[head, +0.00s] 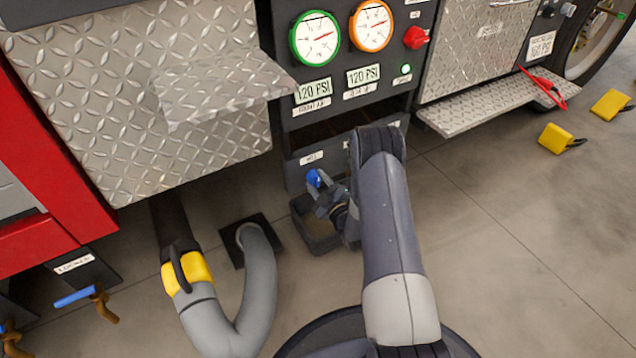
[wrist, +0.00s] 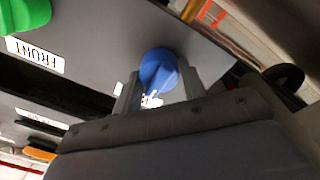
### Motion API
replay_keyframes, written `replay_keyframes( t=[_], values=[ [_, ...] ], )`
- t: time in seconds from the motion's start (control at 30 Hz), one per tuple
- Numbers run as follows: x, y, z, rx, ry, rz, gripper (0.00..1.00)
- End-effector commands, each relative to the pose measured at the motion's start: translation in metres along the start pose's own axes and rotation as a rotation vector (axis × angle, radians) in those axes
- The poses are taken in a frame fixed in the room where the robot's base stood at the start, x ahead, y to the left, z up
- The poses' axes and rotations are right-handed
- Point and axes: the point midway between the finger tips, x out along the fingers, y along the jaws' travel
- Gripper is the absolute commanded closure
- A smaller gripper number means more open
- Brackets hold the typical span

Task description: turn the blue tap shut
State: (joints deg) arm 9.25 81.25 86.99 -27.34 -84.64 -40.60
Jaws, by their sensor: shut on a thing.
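The blue tap (head: 313,178) is a small rounded knob low on the dark gauge panel. In the wrist view the blue tap (wrist: 158,68) sits between my two fingers. My gripper (head: 320,188) is shut on it, with the fingers reaching up from below right. In the wrist view my gripper (wrist: 160,88) has one grey finger on each side of the knob. The tap's stem and base are mostly hidden, so I cannot tell how far it is turned.
A grey bin (head: 318,238) stands on the floor under my gripper. A tread-plate step (head: 225,85) juts out at upper left. A grey hose with a yellow collar (head: 200,270) lies left.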

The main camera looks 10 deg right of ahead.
Motion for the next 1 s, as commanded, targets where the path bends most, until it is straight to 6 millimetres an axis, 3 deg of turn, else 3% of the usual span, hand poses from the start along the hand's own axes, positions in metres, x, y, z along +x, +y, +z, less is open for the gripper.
replay_keyframes(
  t=[0.2, 0.23, 0.47, 0.77, 1.0],
  values=[
    [0.000, 0.000, 0.000, -0.002, 0.000, 0.000, 0.83],
    [0.000, 0.000, 0.000, -0.002, 0.000, 0.000, 0.58],
    [0.000, 0.000, 0.000, -0.001, 0.000, 0.000, 0.39],
    [-0.003, 0.001, 0.000, 0.001, -0.001, 0.000, 0.39],
    [-0.040, 0.002, -0.001, 0.003, -0.006, -0.001, 0.39]
  ],
)
